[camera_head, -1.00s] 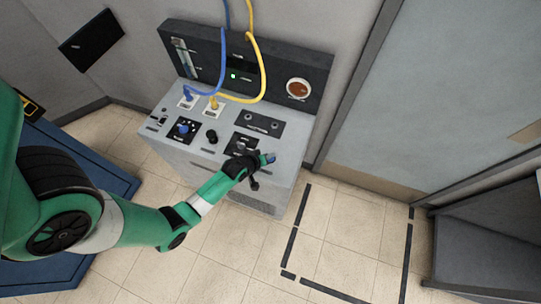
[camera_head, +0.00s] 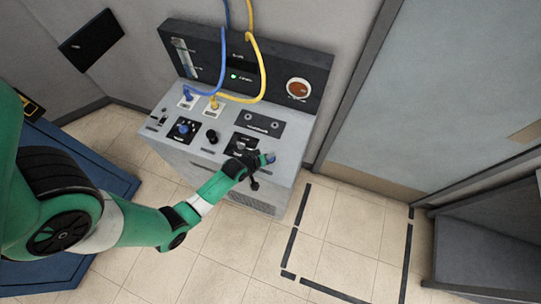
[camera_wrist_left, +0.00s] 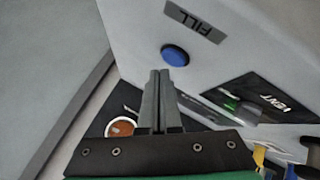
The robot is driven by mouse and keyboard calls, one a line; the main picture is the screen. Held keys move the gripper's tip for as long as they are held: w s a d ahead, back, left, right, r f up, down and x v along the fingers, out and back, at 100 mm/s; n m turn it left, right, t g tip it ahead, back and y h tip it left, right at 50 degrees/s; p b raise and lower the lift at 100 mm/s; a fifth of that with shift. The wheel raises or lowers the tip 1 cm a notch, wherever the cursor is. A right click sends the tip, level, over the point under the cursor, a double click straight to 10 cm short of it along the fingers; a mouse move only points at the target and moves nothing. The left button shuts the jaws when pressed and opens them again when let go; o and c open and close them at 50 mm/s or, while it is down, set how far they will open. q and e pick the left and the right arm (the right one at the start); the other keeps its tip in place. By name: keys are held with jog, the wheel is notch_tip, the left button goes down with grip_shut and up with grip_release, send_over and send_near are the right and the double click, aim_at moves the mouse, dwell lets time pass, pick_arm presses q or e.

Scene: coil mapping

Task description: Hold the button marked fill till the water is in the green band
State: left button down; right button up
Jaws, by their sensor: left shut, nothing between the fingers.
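The blue button (camera_wrist_left: 175,55) sits below the label FILL (camera_wrist_left: 195,22) in the left wrist view. In the head view the button (camera_head: 270,157) is at the right front corner of the console top. My left gripper (camera_wrist_left: 160,73) is shut and empty, its tips right by the button's edge; I cannot tell whether they touch it. In the head view the left gripper (camera_head: 262,160) reaches the button from the left. A clear upright gauge (camera_head: 184,58) stands at the left of the back panel; its water level and green band are too small to make out. My right gripper is not in view.
The grey console (camera_head: 205,150) carries knobs, a VENT panel (camera_wrist_left: 262,100), and blue (camera_head: 222,60) and yellow hoses (camera_head: 262,60). Tiled floor to the right is clear.

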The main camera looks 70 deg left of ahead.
pick_arm(q)
jog(key=shift+f+b, duration=0.35)
jog(key=shift+f, duration=0.05)
jog(key=shift+f+b, duration=0.3)
jog(key=shift+f, duration=0.1)
dwell(0.5)
jog(key=shift+r, duration=0.15)
dwell(6.2)
jog(key=shift+r+p, duration=0.65)
jog(key=shift+p, duration=0.2)
